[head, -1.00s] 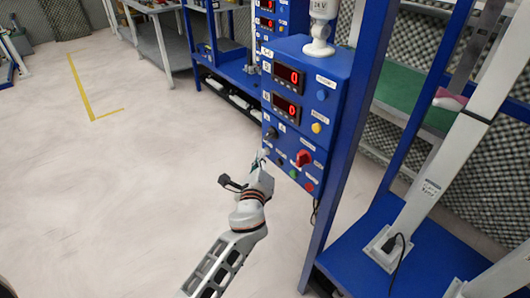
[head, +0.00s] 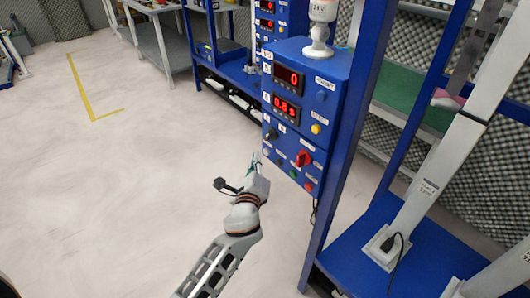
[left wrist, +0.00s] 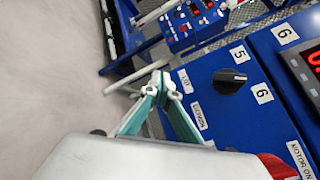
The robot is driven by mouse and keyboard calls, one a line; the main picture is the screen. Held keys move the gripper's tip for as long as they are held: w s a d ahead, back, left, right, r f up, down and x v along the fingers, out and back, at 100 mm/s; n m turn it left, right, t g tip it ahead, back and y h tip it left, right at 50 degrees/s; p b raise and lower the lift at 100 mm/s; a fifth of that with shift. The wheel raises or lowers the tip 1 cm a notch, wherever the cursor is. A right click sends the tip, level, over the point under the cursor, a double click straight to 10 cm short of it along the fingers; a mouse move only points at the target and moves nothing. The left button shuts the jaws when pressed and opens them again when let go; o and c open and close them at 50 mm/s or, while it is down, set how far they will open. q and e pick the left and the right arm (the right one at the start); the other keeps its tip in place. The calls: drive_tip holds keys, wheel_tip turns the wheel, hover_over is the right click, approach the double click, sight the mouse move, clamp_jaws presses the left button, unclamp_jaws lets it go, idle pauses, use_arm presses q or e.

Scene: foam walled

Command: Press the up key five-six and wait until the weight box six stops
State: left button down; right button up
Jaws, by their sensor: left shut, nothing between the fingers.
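The blue control box (head: 318,100) stands on a blue frame. Its front carries two red displays, a red rotary switch (head: 303,158) and several small buttons. The lower display (head: 286,108) reads about 0.8, its last digit unclear; the upper display (head: 288,76) reads 0. My left gripper (head: 258,160) is at the box's lower left edge. In the left wrist view its shut, empty fingertips (left wrist: 163,86) are at the panel, near small labels, beside a black knob (left wrist: 229,81) marked 5 and 6. I cannot make out the up key; the fingers may hide it. I cannot identify weight box six.
A white signal lamp base (head: 319,48) stands on top of the box. A blue rack with a pale slanted post (head: 440,170) is at the right. A second control box (head: 268,22) and a workbench (head: 160,30) are behind.

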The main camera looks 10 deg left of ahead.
use_arm(q)
drive_tip(key=shift+a, duration=0.1)
drive_tip(key=s+a+p, duration=0.1)
drive_tip(key=s, duration=0.1)
drive_tip(key=s+a, duration=0.2)
drive_tip(key=shift+p, duration=0.35)
use_arm(e)
drive_tip(key=shift+w+r, duration=0.3)
drive_tip(key=shift+r, duration=0.35)
drive_tip(key=shift+w+r, duration=0.25)
drive_tip(key=shift+r, duration=0.35)
